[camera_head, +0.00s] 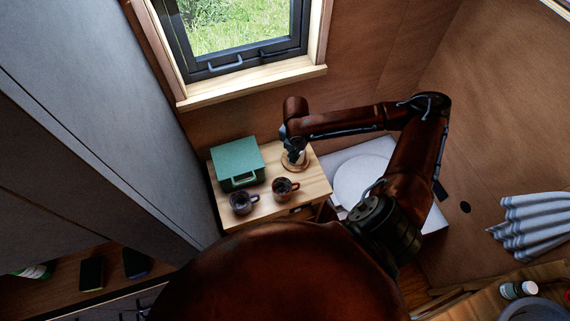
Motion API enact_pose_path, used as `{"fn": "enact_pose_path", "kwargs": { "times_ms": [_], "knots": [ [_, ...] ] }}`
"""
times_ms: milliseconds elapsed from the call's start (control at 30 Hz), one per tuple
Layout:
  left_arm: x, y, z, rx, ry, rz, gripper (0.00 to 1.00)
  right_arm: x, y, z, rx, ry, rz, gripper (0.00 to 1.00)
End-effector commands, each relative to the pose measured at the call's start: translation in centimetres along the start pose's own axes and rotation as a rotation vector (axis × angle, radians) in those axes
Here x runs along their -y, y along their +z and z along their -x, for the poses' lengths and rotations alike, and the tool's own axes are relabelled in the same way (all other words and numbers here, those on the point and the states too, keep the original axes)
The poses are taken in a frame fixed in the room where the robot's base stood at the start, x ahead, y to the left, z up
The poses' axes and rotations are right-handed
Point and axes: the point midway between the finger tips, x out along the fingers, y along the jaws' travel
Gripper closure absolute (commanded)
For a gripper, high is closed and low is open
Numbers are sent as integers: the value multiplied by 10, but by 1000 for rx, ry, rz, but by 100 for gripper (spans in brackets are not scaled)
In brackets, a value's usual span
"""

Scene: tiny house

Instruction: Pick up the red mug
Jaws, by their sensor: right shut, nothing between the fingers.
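A red-brown mug (281,190) stands upright on a small wooden table (263,209), near its front edge. My right gripper (294,155) points down over the back right of the table, behind the red mug and apart from it in the picture. It is shut with nothing in it. Its fingers are small and dark here, just above a round wooden piece (296,166) on the table. I cannot tell whether they touch it. My left gripper is not in view.
A dark mug (240,204) stands left of the red mug. A green box (237,157) sits behind them. A window (240,35) is above the table and a grey cabinet wall (110,110) lies to the left. A white round-topped fixture (358,179) stands right of the table.

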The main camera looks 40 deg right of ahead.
Motion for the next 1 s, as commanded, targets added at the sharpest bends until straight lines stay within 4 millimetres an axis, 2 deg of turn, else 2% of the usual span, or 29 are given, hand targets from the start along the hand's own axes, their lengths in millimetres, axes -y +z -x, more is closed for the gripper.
{"fn": "enact_pose_path", "kwargs": {
  "times_ms": [167, 300, 400, 500, 733, 1000],
  "knots": [
    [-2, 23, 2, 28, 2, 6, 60, -3, -3, -28, -3, -2, 6, 100],
    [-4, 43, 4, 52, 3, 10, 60, -4, -4, -57, -4, -2, 6, 100],
    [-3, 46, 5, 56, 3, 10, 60, -3, -3, -78, -3, -2, 5, 100],
    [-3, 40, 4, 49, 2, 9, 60, -2, -3, -97, -2, -2, 5, 100],
    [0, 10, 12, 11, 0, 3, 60, -2, -34, -94, -2, 0, 6, 100],
    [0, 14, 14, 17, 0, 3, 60, -1, -42, -95, 0, -1, 4, 100]
  ]
}}
